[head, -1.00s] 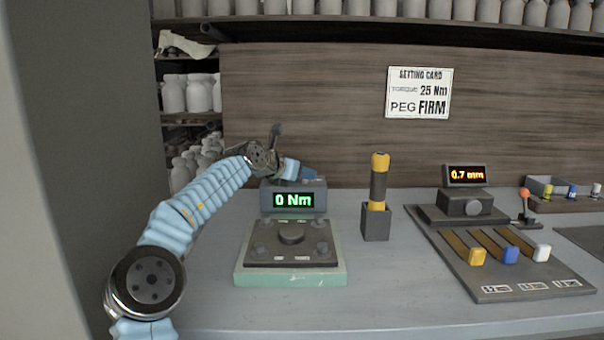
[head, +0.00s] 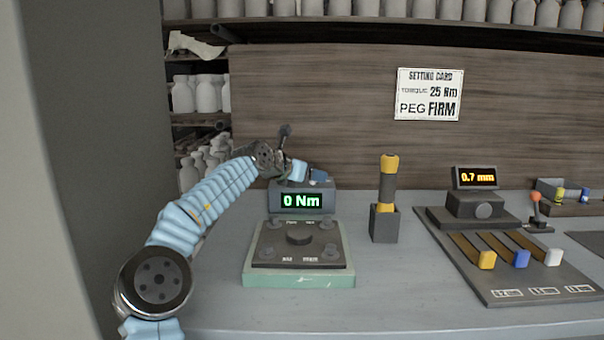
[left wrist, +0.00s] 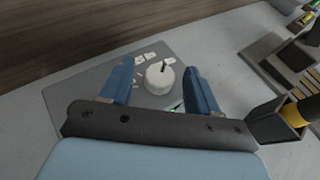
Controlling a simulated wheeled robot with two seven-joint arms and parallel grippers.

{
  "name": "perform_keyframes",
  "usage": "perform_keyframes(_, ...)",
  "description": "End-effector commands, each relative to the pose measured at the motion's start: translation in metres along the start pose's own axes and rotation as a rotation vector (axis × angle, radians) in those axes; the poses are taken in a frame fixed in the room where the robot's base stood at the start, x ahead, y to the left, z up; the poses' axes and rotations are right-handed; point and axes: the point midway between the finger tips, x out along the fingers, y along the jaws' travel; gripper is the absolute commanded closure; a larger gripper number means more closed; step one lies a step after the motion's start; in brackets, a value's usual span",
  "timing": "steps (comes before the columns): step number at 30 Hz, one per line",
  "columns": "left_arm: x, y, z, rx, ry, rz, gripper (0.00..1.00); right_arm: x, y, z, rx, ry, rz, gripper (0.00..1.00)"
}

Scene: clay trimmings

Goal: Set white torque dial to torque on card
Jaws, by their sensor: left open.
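The white torque dial (left wrist: 159,80) is a round knob with a dark pointer mark, on the grey top of the torque box, in the left wrist view. White labels lie around its far side. My left gripper (left wrist: 159,68) is open, its two blue fingers on either side of the dial with gaps; I cannot tell its height above it. In the head view the gripper (head: 308,173) is over the torque box (head: 276,201), whose green display reads 0 Nm, and largely hides the dial. The setting card (head: 429,94) on the wall reads torque 25 Nm, peg FIRM.
A grey plate on a green base (head: 298,280) with a central knob stands in front of the box. A yellow and black tool (head: 388,180) stands in a dark holder (head: 384,224) to the right. Further right is a slider panel (head: 500,290) with a 0.7 mm display (head: 477,177).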

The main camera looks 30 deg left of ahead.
Motion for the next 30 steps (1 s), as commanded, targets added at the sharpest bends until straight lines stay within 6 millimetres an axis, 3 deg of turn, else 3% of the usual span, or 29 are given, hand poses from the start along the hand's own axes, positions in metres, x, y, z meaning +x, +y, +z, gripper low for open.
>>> perform_keyframes(5, -0.027, 0.001, -0.005, 0.001, 0.0, 0.005, 0.39, 0.014, 0.006, 0.0, 0.002, 0.001, 0.001, 0.57)
perform_keyframes(12, -0.085, 0.002, -0.007, 0.0, -0.001, 0.006, 0.39, 0.042, 0.018, 0.0, 0.006, 0.003, 0.004, 0.57)
perform_keyframes(18, -0.121, 0.001, -0.004, 0.001, 0.0, 0.003, 0.39, 0.054, 0.027, -0.002, 0.012, 0.01, 0.01, 0.57)
perform_keyframes(23, -0.133, 0.0, -0.002, 0.0, 0.001, 0.001, 0.39, 0.056, 0.03, -0.003, 0.014, 0.013, 0.013, 0.57)
perform_keyframes(30, -0.135, 0.0, -0.001, 0.0, 0.002, 0.0, 0.39, 0.055, 0.03, -0.003, 0.014, 0.014, 0.013, 0.57)
